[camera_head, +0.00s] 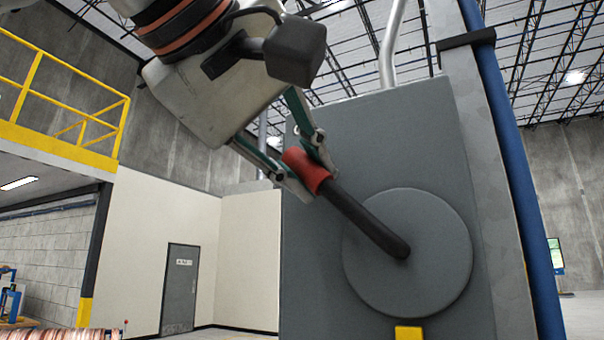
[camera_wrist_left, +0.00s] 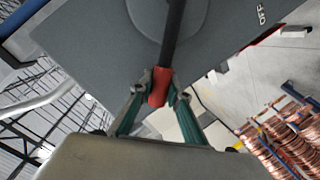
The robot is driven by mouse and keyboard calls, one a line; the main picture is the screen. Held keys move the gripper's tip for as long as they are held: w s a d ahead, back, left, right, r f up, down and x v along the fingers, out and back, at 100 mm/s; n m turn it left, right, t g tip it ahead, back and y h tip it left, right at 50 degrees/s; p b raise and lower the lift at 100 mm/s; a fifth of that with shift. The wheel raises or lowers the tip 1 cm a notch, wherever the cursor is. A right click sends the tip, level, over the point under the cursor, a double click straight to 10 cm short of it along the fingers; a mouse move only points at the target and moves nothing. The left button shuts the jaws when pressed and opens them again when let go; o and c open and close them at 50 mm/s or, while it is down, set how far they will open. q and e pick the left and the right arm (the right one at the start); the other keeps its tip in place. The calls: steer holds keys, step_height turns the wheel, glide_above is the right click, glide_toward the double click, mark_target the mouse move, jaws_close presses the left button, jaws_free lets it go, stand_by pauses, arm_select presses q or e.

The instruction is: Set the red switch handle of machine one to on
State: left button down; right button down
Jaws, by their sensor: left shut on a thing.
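The red switch handle (camera_head: 307,170) is the grip end of a dark lever (camera_head: 366,221) that runs from a round grey disc (camera_head: 425,260) on a grey machine box (camera_head: 330,252). The lever points up and to the left in the head view. My left gripper (camera_head: 312,178) is shut on the red handle, with a green finger on each side. In the left wrist view the red handle (camera_wrist_left: 159,86) sits between the fingertips, and an OFF label (camera_wrist_left: 261,14) shows on the box. No ON label is visible. My right gripper is not in view.
A blue post (camera_head: 516,170) and a grey pipe (camera_head: 391,45) stand by the box. A yellow piece (camera_head: 408,332) shows below the disc. Copper coils (camera_wrist_left: 285,135) lie to the right in the wrist view. A yellow railing (camera_head: 60,95) is far left.

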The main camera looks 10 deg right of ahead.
arm_select(q)
steer(key=shift+r, duration=0.1)
steer(key=c, duration=2.2)
jaws_free()
steer(key=shift+c, duration=0.2)
steer(key=o, duration=0.3)
steer(key=shift+s+d, duration=0.1)
steer(key=shift+o, duration=0.2)
steer(key=v, duration=1.2)
